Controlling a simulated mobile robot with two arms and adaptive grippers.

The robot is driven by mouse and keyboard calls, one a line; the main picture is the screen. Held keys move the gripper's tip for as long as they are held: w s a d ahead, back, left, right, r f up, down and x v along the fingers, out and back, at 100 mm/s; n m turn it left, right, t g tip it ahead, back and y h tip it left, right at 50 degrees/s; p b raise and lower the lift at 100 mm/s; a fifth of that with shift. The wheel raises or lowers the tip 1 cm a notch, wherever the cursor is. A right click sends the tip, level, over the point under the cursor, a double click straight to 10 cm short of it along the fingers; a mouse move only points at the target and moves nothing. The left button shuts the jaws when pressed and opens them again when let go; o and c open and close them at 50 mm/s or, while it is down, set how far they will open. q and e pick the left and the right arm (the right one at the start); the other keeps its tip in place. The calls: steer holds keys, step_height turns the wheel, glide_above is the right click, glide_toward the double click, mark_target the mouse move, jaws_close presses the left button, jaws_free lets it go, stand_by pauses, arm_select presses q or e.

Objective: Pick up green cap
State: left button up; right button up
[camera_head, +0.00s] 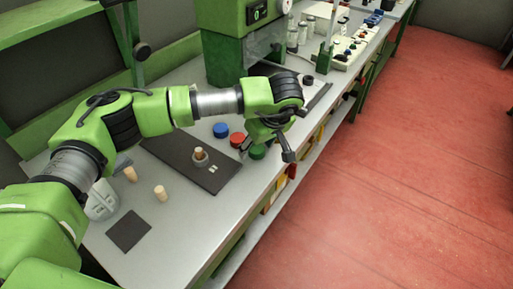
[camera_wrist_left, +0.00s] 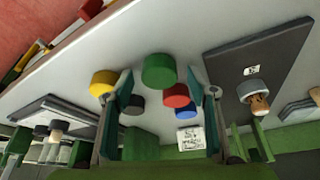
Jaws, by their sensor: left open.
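The green cap (camera_head: 257,152) stands on the grey bench, partly behind my left gripper (camera_head: 266,148) in the head view. In the left wrist view the green cap (camera_wrist_left: 159,69) shows whole, centred just beyond the tips of my left gripper (camera_wrist_left: 160,84). The fingers are spread wide with nothing between them. I cannot tell how far above the bench the fingertips are. My right gripper is not in view.
A red cap (camera_head: 237,139) and a blue cap (camera_head: 220,130) stand close to the green one. A yellow cap (camera_wrist_left: 103,82) and a black cap (camera_wrist_left: 133,104) are near too. A dark mat (camera_head: 180,165) holds a corked piece (camera_head: 200,156). The bench edge is close.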

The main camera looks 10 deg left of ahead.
arm_select(q)
steer(key=c, duration=0.8)
steer(key=shift+r, duration=0.1)
steer(key=shift+c, duration=0.2)
